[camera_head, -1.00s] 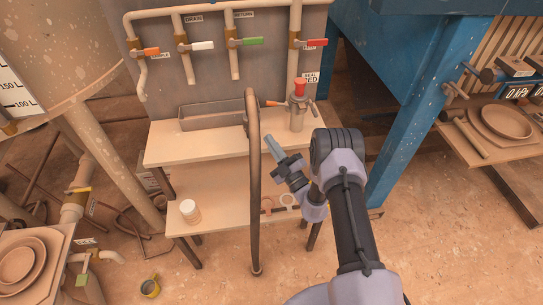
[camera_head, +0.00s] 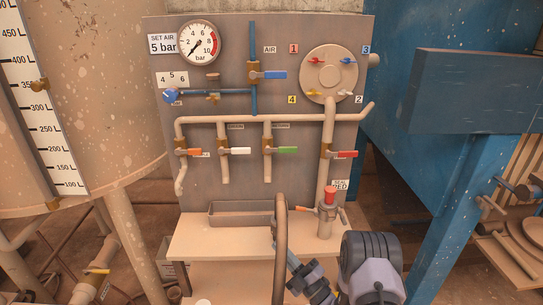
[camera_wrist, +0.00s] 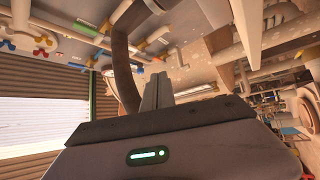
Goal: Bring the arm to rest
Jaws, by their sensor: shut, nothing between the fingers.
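My gripper (camera_head: 276,237) is low in the head view, in front of the work table and partly hidden by an upright brown hose (camera_head: 281,235). My dark elbow joint is to its right. In the wrist view my gripper's fingers (camera_wrist: 157,90) are together and hold nothing. The brown hose (camera_wrist: 124,70) rises close to the left of the fingers there. I cannot tell whether it touches them.
A panel (camera_head: 300,180) carries a gauge (camera_head: 200,43), pipes and coloured valve handles. A red-topped valve (camera_head: 329,195) and a trough (camera_head: 240,212) stand on the table (camera_head: 205,240). A tank (camera_head: 110,120) is left, a blue frame (camera_head: 440,220) right.

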